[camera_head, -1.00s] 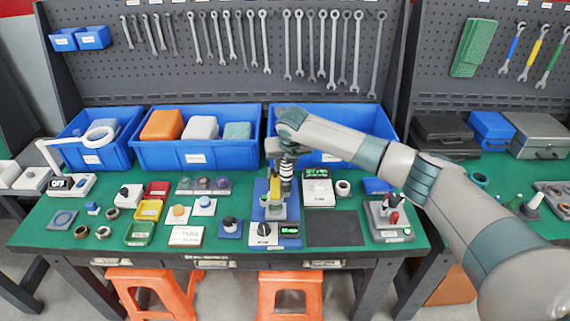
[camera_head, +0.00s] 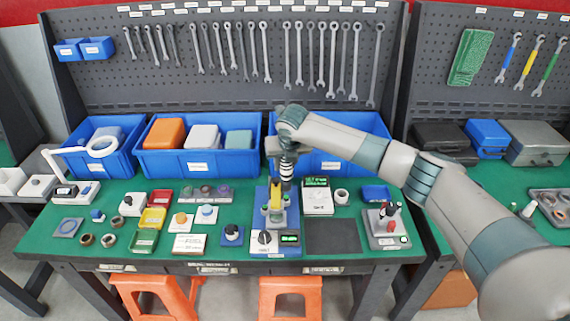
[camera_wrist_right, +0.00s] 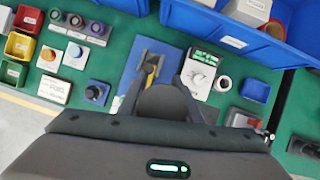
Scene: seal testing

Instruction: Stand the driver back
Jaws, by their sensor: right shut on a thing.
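My right gripper (camera_head: 279,188) is over the blue test fixture (camera_head: 259,222), pointing down. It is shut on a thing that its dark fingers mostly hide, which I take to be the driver. A yellow part (camera_head: 276,205) shows just below the fingers; in the right wrist view it (camera_wrist_right: 151,70) lies beyond them, beside a dark bracket (camera_wrist_right: 155,47). I cannot tell whether this part belongs to the held thing or the fixture. A grey stand (camera_head: 389,241) with red and dark upright pieces is to the right. My left gripper is not in view.
A white box with a green display (camera_head: 317,197) and a white ring (camera_head: 342,196) stand right of the fixture. A dark mat (camera_head: 332,237) lies bare between fixture and grey stand. Blue bins (camera_head: 198,163) line the back; small trays and parts fill the left.

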